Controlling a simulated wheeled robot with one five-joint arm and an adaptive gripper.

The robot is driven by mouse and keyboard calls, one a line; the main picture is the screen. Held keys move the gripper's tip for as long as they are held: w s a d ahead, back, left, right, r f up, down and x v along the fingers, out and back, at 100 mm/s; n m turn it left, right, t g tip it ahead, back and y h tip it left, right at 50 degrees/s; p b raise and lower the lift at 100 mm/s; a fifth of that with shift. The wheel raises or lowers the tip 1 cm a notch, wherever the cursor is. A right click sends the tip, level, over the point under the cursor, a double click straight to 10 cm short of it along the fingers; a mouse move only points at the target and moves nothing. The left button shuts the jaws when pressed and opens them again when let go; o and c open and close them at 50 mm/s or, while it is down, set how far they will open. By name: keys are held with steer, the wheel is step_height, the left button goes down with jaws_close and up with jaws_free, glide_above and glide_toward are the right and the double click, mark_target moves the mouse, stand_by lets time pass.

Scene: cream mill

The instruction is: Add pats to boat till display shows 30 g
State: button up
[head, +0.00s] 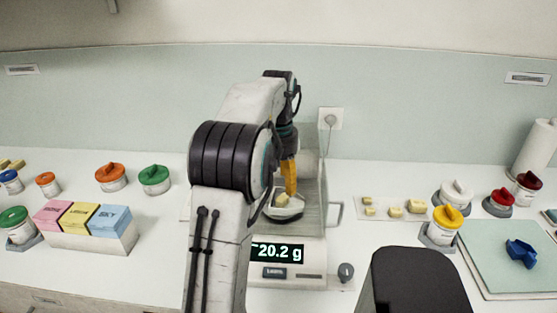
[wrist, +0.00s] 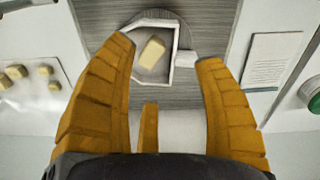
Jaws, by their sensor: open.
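The scale display (head: 276,251) reads 20.2 g. The white boat (head: 290,209) sits on the scale's pan, partly hidden by my gripper (head: 290,192) in the head view. In the wrist view the boat (wrist: 155,68) holds one pale yellow pat (wrist: 152,52). My gripper (wrist: 168,70) is open and empty, its orange fingers spread above and around the boat. Several loose pats (head: 396,212) of different sizes lie on a pale sheet right of the scale. Some of these pats also show at the left of the wrist view (wrist: 45,72).
Lidded jars, such as the yellow-lidded one (head: 444,226), stand right of the pats. A green board with a blue item (head: 521,253) lies at far right. A box of coloured cards (head: 85,223) and more jars stand left. The scale's glass enclosure has a side handle (head: 335,212).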

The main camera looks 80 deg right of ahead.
step_height(320, 180, up, 7)
steer(key=shift+a, duration=0.15)
stand_by(0.5)
